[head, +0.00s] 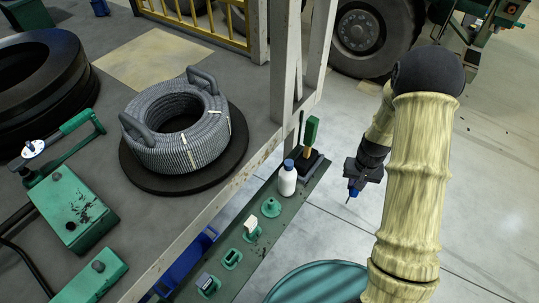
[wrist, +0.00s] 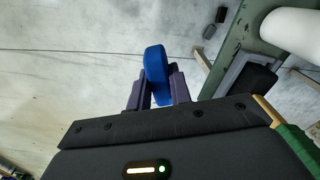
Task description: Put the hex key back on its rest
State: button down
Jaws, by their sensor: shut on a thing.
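My gripper (head: 353,188) is out over the pale floor, right of the green shelf strip, pointing down. In the wrist view its two dark purple fingers (wrist: 157,92) are shut on a blue piece (wrist: 156,66), apparently the hex key's grip. Only a small blue tip (head: 352,194) of it shows in the head view; its metal part cannot be made out. Small green holders stand along the shelf: an empty-looking one (head: 232,259), one with a pale block (head: 251,236), one with a grey piece (head: 208,286) and a round one (head: 271,207). I cannot tell which is the hex key's rest.
The green shelf (head: 246,275) runs along the bench edge. A white bottle with a blue cap (head: 287,181) and a green-handled brush (head: 311,135) in a black tray stand on its far end. A post (head: 288,70) rises beside them. A teal round top (head: 315,284) is at the bottom.

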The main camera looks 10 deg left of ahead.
jog(key=shift+s+a, duration=0.1)
jog(key=shift+s, duration=0.05)
jog(key=s+a+r+m+p, duration=0.2)
jog(key=s+a+r+p, duration=0.2)
jog(key=a, duration=0.9)
jog(key=s+a+r+m+p, duration=0.2)
jog(key=s+a+r+p, duration=0.2)
jog(key=a+r, duration=0.6)
jog(key=a+p, duration=0.2)
jog(key=shift+a+r+m+p, duration=0.3)
jog(key=shift+a, duration=0.1)
jog(key=shift+f, duration=0.2)
jog(key=shift+f+b, duration=1.75)
jog(key=shift+f, duration=0.75)
